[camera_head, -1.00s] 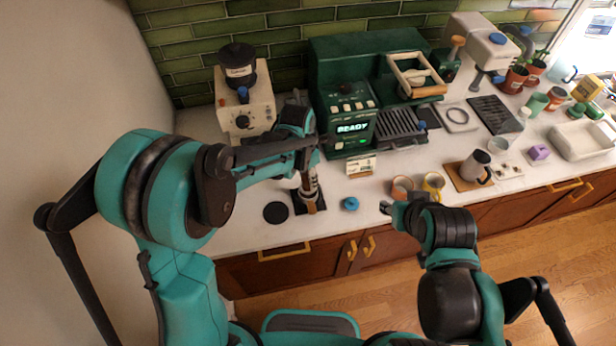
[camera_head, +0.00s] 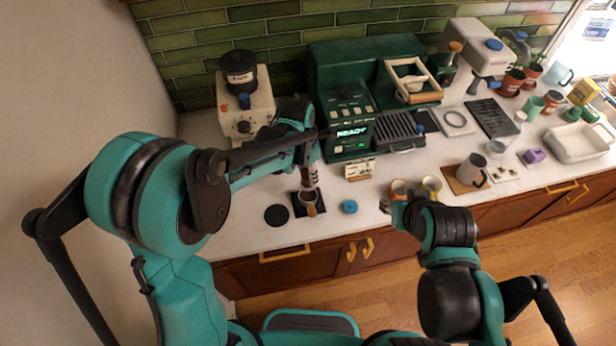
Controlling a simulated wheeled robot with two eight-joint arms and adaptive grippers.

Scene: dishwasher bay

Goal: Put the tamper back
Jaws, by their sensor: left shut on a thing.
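My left gripper (camera_head: 307,160) is shut on the tamper (camera_head: 311,178), a metal piece pointing down. The gripper and arm hide its upper part. The tamper is just above and behind a round cup-like portafilter (camera_head: 308,198) with a brown handle, which sits on a square black mat (camera_head: 297,208). The gap between tamper and portafilter is hard to tell. A flat round black disc (camera_head: 276,215) lies left of the mat. My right gripper (camera_head: 387,206) is near the front counter edge by two cups, its fingers too small to read.
A blue round piece (camera_head: 350,206) lies right of the mat. A cream grinder (camera_head: 246,112) and a green coffee machine (camera_head: 345,75) stand behind.

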